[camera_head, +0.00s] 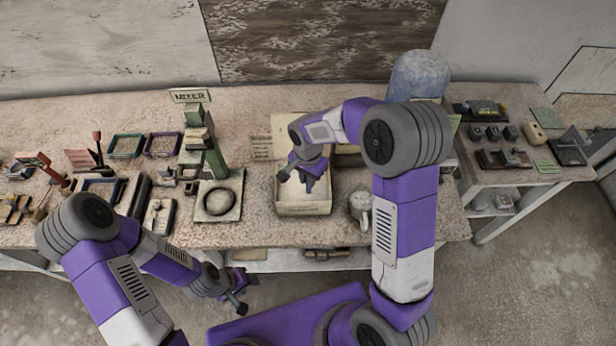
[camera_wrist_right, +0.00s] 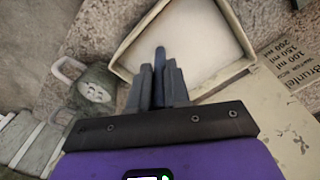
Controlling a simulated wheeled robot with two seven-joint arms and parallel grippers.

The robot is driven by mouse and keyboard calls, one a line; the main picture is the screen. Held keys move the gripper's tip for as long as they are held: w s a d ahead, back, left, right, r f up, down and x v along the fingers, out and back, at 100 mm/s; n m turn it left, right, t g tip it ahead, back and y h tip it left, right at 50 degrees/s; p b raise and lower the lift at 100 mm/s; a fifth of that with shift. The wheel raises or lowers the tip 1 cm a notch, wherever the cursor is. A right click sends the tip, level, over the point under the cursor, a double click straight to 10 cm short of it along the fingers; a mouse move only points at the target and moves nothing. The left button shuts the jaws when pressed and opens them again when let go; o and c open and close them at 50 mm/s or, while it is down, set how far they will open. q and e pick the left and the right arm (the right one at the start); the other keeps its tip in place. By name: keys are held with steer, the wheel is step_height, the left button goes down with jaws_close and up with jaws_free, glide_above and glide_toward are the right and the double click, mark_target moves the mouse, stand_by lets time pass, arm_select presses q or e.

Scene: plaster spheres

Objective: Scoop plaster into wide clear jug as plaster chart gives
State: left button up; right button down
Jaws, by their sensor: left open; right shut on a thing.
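An open box (camera_head: 303,208) of white plaster stands on the bench; its rim also shows in the right wrist view (camera_wrist_right: 123,70). My right gripper (camera_head: 301,181) is over the box, pointing down. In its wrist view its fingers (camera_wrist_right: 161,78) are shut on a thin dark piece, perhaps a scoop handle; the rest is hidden. A greyish jug (camera_head: 361,206) with a handle stands right of the box; in the wrist view the jug (camera_wrist_right: 96,98) has a pale patch inside. A printed card (camera_wrist_right: 292,66) lists ml amounts. My left gripper (camera_head: 237,284) is open and empty before the bench.
A green stand with a MIXER sign (camera_head: 190,96) and a round-marked plate (camera_head: 220,202) stand left of the box. Trays (camera_head: 126,146) and small tools crowd the left bench. A blue-grey rounded thing (camera_head: 418,75) stands behind my right arm. A side table (camera_head: 508,178) is at right.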

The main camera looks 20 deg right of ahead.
steer(key=shift+r, duration=0.1)
step_height(320, 180, up, 10)
steer(key=p, duration=0.7)
stand_by(0.3)
